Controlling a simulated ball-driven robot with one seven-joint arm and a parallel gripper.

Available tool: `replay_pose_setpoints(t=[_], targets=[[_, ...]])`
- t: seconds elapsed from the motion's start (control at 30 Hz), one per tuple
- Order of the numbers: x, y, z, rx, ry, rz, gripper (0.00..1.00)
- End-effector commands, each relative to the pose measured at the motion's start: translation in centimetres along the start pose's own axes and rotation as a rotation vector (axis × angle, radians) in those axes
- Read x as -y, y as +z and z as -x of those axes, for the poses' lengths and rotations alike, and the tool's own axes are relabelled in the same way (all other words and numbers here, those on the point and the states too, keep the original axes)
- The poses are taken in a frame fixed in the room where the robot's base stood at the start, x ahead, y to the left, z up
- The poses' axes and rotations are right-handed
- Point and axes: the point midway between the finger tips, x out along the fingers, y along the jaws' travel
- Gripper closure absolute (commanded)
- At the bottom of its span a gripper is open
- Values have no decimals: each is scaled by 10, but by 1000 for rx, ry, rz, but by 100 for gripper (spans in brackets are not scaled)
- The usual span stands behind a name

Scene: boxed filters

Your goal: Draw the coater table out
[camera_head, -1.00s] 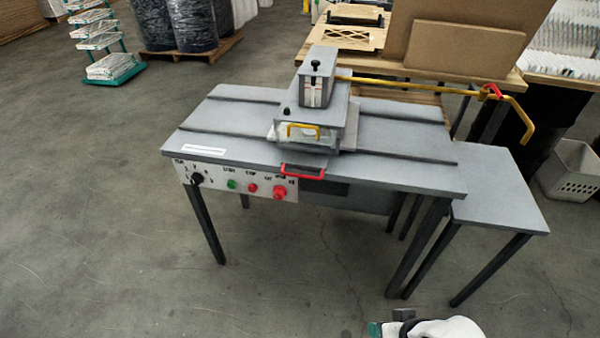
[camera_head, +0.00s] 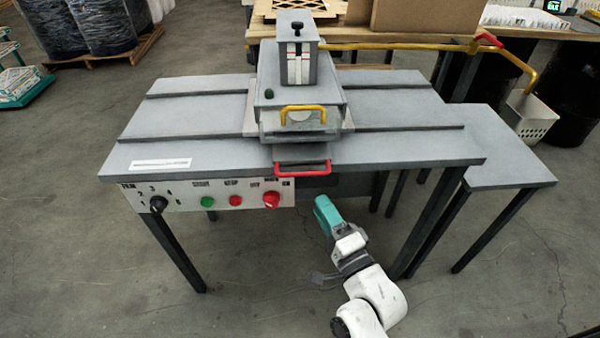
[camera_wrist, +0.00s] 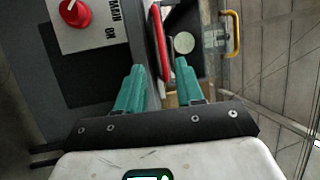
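The grey coater machine (camera_head: 200,120) has a flat slotted top with a box-like head unit (camera_head: 300,90) in its middle. A yellow handle (camera_head: 303,108) is on the unit's front and shows at the right in the wrist view (camera_wrist: 236,35). A red handle (camera_head: 303,173) sits below it at the front edge of the top. My gripper (camera_head: 322,205) is low in front of the machine, just below and right of the red handle. In the wrist view my teal fingers (camera_wrist: 160,70) are spread and empty. The red handle (camera_wrist: 158,45) lies ahead, between their lines, apart from them.
A control panel (camera_head: 222,198) with a black dial and green and red buttons is left of the red handle. A side table (camera_head: 495,155) stands at the right. A yellow bar (camera_head: 400,46) runs out rightward behind. The floor in front is clear.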

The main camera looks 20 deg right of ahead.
Motion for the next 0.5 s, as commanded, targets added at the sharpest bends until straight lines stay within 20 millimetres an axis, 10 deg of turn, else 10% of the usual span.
replay_pose_setpoints(t=[0.5], targets=[[4,-1,-83,0,0,5,63]])
